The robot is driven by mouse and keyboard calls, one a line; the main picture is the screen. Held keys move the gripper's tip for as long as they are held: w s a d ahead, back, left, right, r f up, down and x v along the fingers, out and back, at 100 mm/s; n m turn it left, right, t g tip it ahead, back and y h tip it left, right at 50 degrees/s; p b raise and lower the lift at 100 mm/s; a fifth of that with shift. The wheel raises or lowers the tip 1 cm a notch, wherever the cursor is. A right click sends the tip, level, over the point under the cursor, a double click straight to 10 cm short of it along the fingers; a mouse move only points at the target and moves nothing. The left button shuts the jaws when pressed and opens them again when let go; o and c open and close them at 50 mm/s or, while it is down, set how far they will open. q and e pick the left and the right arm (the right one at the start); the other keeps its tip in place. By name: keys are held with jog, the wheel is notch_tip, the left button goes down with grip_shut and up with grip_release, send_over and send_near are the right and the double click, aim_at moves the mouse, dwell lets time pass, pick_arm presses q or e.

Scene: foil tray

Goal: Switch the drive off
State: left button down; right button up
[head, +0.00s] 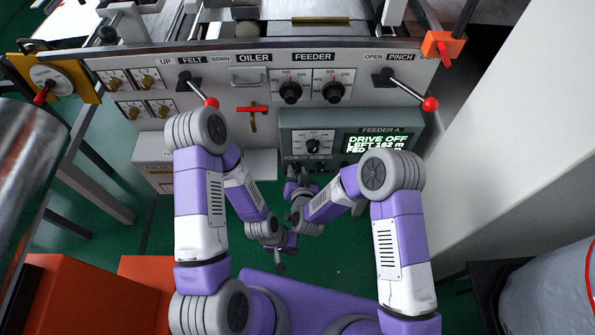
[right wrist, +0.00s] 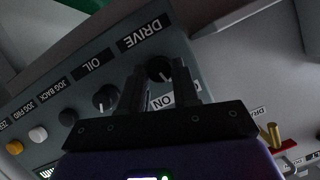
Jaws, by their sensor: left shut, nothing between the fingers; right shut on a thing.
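The drive knob (right wrist: 158,68) is a round black knob under an upside-down DRIVE label (right wrist: 145,33) in the right wrist view. An ON label (right wrist: 162,100) shows beside it, partly between my fingers. My right gripper (right wrist: 161,79) is shut on the knob, one finger on each side. In the head view my right gripper (head: 296,178) is at the lower edge of the feeder A box (head: 290,125), and the knob is hidden. The feeder screen (head: 376,143) reads DRIVE OFF. My left gripper (head: 280,263) is shut and empty, lower down, apart from the panel.
The OIL knob (right wrist: 106,96), another black knob, a white button (right wrist: 38,134) and a yellow button (right wrist: 14,147) sit beside the drive knob. Red-tipped levers (head: 430,104) stick out above the box. Green floor is clear below.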

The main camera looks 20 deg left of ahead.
jog(key=shift+a+n+h, duration=0.15)
jog(key=shift+n+h, duration=0.55)
jog(key=shift+n, duration=0.4)
jog(key=shift+p, duration=0.3)
jog(key=o, duration=1)
jog(key=shift+o, duration=0.2)
